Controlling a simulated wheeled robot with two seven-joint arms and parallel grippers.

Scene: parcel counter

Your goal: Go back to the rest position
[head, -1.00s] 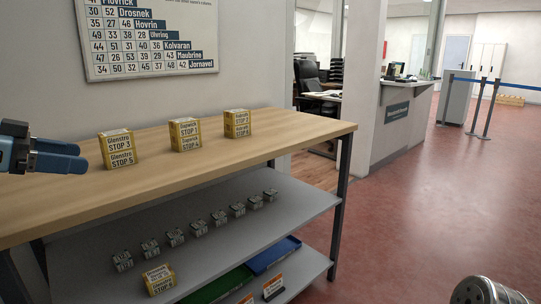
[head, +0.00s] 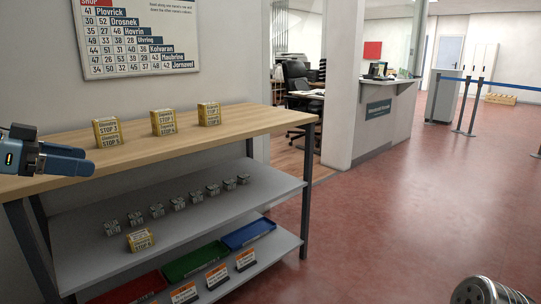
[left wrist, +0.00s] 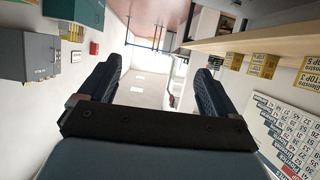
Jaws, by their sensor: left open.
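My left gripper (head: 85,161) is at the left edge of the head view, in front of the left end of the wooden shelf top. In the left wrist view its two fingers (left wrist: 155,88) stand wide apart with nothing between them. My right gripper's fingers do not show; only a rounded metal part, which I take to be my own arm, is at the bottom right of the head view.
The wooden top (head: 230,122) bears several yellow boxes, one of them near my left gripper (head: 107,132). The grey middle shelf (head: 215,209) holds small grey blocks and a yellow box (head: 140,240). Red, green and blue trays (head: 196,261) lie below. The red floor (head: 420,210) at right is clear.

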